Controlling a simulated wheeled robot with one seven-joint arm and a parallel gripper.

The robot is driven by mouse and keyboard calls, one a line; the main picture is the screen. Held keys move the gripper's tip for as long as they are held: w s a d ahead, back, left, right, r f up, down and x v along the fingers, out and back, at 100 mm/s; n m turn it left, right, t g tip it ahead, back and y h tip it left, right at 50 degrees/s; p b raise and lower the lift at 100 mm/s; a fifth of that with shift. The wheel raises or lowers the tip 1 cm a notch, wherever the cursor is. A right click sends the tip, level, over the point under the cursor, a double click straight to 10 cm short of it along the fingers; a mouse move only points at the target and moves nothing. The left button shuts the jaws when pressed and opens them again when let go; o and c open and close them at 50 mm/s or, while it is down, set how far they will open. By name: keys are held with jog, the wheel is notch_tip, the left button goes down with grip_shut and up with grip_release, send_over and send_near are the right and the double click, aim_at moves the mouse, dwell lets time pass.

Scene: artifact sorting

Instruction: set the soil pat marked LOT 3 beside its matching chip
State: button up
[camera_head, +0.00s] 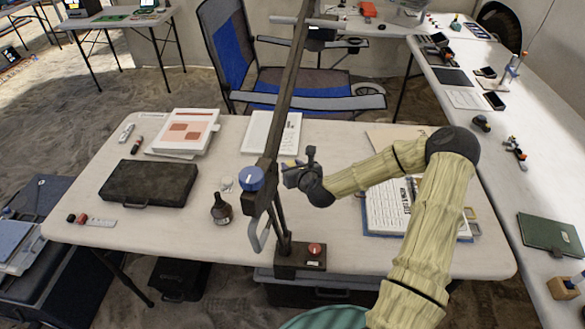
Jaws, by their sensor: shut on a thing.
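My gripper (288,173) is over the middle of the white table (232,140), just right of a dark slanted post. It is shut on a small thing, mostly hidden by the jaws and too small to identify. A white board or booklet (205,118) with reddish-brown squares lies at the table's back left, well left of my gripper. I cannot tell whether these squares are the chips. No LOT 3 mark can be read, and I cannot pick out a soil pat for certain.
The dark post (290,85) with a blue knob (251,178) rises from a base (300,262) with a red button. A brown bottle (221,210) and dark case (148,183) stand left. The front left table is mostly clear.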

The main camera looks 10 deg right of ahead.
dwell(0.5)
jog(key=s+m+h+p, duration=0.2)
jog(key=s+p, duration=0.7)
jog(key=s, duration=0.1)
jog(key=shift+s+a+f, duration=0.35)
jog(key=shift+a+f, duration=0.05)
